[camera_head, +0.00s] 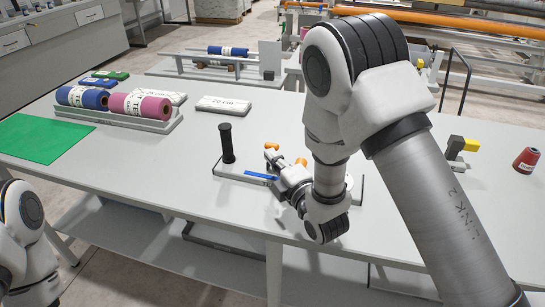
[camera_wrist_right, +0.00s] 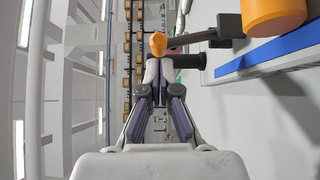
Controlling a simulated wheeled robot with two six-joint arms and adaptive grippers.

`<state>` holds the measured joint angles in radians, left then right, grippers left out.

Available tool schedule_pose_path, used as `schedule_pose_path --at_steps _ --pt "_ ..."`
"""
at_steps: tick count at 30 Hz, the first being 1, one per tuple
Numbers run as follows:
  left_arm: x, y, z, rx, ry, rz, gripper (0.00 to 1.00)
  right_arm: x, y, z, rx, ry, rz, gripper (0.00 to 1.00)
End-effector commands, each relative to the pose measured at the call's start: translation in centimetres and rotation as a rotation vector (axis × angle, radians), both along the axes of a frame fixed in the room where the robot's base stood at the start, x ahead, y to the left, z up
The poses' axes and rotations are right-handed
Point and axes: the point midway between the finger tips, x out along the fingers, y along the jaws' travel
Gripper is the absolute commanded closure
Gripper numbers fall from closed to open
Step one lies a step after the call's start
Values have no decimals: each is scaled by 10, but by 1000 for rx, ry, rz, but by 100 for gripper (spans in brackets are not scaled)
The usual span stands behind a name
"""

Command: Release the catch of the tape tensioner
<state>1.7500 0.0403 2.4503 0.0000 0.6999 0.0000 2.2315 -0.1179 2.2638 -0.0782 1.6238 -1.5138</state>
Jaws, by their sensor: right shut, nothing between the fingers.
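The device that seems to be the tape tensioner is a low grey fixture (camera_head: 203,172) near the front edge of the table. A small orange knob (camera_head: 271,146) is at my right gripper (camera_head: 273,160). In the right wrist view this knob (camera_wrist_right: 157,44) sits at the end of a dark lever (camera_wrist_right: 208,38), just past my shut, empty fingertips (camera_wrist_right: 157,66). I cannot tell if they touch. A larger orange piece (camera_wrist_right: 272,12) is at upper right. My left gripper is out of view.
Blue and pink rolls (camera_head: 140,105) lie in a grey tray at the left, near a green mat (camera_head: 45,138) and a white "20 cm" block (camera_head: 223,104). A yellow-and-black item (camera_head: 458,147) and a red spool (camera_head: 526,160) stand at the right. The table's front left is clear.

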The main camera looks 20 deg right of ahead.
Motion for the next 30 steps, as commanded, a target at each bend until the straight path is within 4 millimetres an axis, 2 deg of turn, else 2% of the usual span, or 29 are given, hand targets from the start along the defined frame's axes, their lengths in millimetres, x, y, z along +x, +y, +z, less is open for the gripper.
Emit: schedule_pose_path --at_steps 14,21,30 --pt "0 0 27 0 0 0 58 10 -7 13 90 126 0 100" --pt "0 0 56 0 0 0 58 22 -16 24 195 270 -2 100" --pt "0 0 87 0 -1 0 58 40 -29 26 345 486 -2 100"
